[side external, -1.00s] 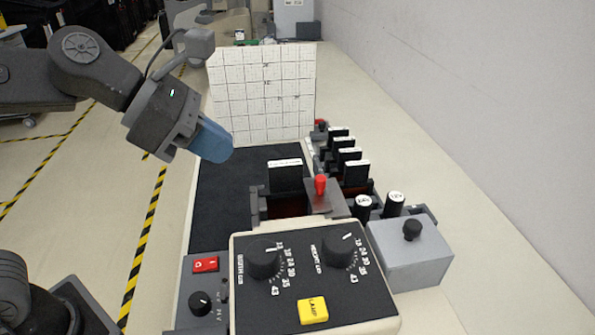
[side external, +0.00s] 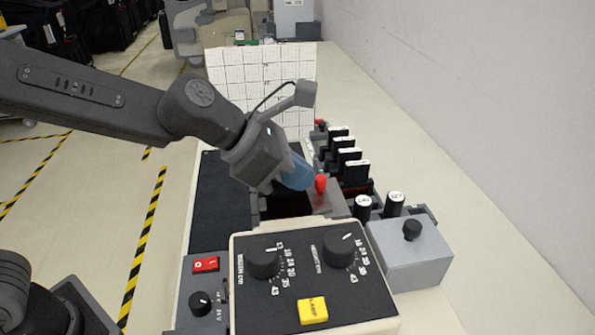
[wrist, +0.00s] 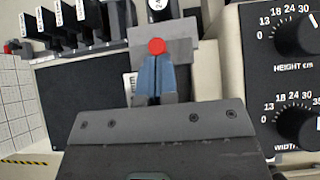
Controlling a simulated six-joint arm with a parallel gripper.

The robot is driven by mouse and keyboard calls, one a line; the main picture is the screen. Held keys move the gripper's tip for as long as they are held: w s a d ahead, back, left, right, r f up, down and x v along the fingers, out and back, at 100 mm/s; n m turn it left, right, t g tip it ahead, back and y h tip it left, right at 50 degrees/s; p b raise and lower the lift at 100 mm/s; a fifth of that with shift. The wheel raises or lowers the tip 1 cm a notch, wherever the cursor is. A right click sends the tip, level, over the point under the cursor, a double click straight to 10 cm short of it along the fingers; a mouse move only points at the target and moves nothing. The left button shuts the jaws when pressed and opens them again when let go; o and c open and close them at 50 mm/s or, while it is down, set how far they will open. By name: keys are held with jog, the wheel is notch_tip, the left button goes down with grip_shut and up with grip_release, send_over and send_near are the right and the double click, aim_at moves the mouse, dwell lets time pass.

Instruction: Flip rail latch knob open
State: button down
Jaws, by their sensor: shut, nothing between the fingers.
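The red latch knob (side external: 321,184) stands on a grey rail plate (side external: 322,203) behind the control box. In the wrist view the knob (wrist: 157,46) shows as a round red top right at the tips of my blue fingers. My gripper (side external: 308,184) is shut with nothing between its fingers, tilted down, its tips beside the left of the knob. In the wrist view the closed fingertips (wrist: 157,58) meet or nearly meet the knob; I cannot tell whether they touch. The gripper hides the black card slot to the left of the plate.
The control box (side external: 365,300) with two dials and a yellow button (side external: 313,310) stands in front. Several black blocks (side external: 346,155) and two black cylinders (side external: 362,206) stand behind and right. A grey box (side external: 415,262) with a black knob is at right. A gridded board (side external: 228,85) stands at the back.

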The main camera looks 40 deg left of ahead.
jog(key=shift+w+d, duration=0.85)
jog(key=shift+a, duration=0.1)
jog(key=s+a, duration=0.2)
jog(key=shift+s+a, duration=0.3)
jog(key=shift+s, duration=0.05)
jog(key=v, duration=1)
jog(key=shift+s+a, duration=0.1)
jog(key=shift+s, duration=0.05)
